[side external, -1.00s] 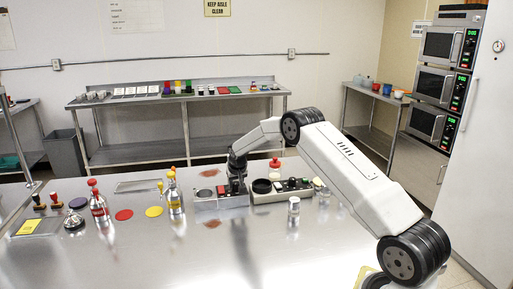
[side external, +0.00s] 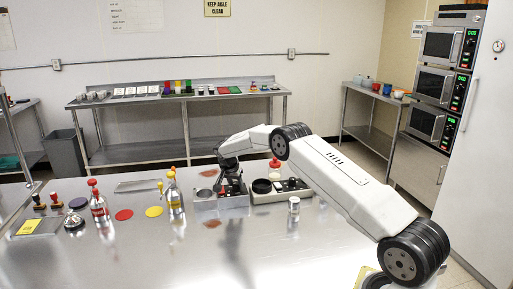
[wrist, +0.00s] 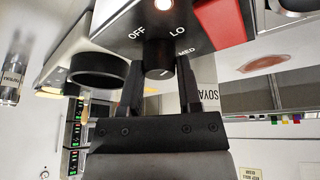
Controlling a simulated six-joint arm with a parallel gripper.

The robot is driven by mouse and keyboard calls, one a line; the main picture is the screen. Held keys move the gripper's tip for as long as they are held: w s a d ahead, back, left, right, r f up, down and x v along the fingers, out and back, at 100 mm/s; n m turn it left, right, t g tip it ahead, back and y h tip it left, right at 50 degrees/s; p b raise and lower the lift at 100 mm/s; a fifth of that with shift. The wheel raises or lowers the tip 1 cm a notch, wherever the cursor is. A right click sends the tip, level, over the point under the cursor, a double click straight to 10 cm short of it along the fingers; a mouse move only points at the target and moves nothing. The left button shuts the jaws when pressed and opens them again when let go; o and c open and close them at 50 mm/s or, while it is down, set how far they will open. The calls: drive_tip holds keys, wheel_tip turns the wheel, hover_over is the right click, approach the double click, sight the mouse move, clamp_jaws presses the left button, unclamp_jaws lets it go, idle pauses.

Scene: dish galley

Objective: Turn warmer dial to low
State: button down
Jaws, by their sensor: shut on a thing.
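The warmer dial (wrist: 157,55) is a black knob on a dark panel with the words OFF, LO and MED around it. My gripper (wrist: 160,68) is shut on the dial, one finger on each side, in the wrist view. A short pale mark shows on the dial's face; I cannot tell for sure which word it points to. A lit round lamp (wrist: 168,4) sits beside the dial. In the side view my gripper (side external: 231,187) reaches down at the warmer (side external: 212,202), and the dial is hidden behind it.
A unit with a black ring (side external: 262,187) stands right beside the warmer. A clear jar (side external: 294,205) stands to its right. Bottles with red (side external: 98,203) and yellow (side external: 174,195) tops stand to the left. The front of the steel counter is clear.

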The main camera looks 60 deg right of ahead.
drive_tip(key=shift+m, duration=0.5)
drive_tip(key=shift+c, duration=1.4)
unclamp_jaws()
drive_tip(key=v, duration=0.7)
drive_tip(key=shift+r, duration=0.4)
drive_tip(key=shift+w+a, duration=0.15)
drive_tip(key=shift+a, duration=0.05)
